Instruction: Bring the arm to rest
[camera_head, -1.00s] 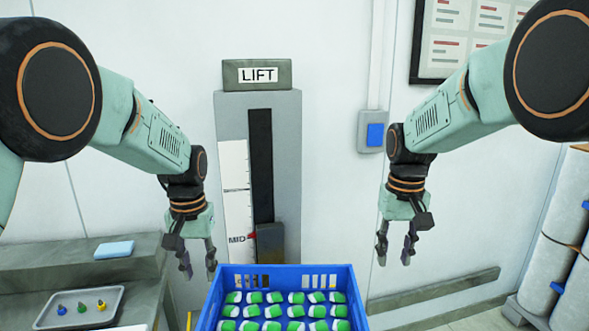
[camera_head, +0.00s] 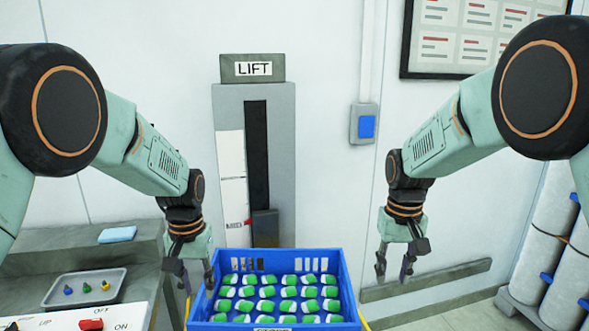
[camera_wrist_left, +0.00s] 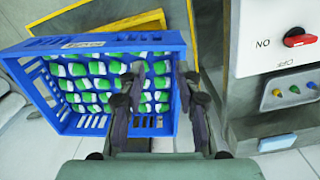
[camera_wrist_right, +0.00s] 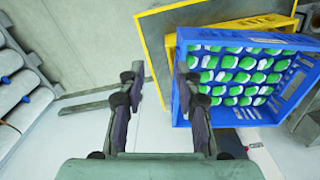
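My left gripper (camera_head: 197,281) hangs down at the left edge of the blue crate in the head view. In the left wrist view its two fingers (camera_wrist_left: 158,105) are apart with nothing between them, and the crate lies beyond. My right gripper (camera_head: 393,272) hangs down to the right of the crate, clear of it. In the right wrist view its fingers (camera_wrist_right: 154,105) are apart and empty. Both arms are bent and held in the air. The blue crate (camera_head: 345,285) holds several green and white packs in rows.
A grey lift column (camera_head: 283,170) with a LIFT sign stands behind the crate. A bench with a tray (camera_head: 62,300) of small coloured parts, a blue cloth (camera_head: 117,235) and a red switch (camera_head: 91,324) is at left. White rolls (camera_head: 545,245) stand at right.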

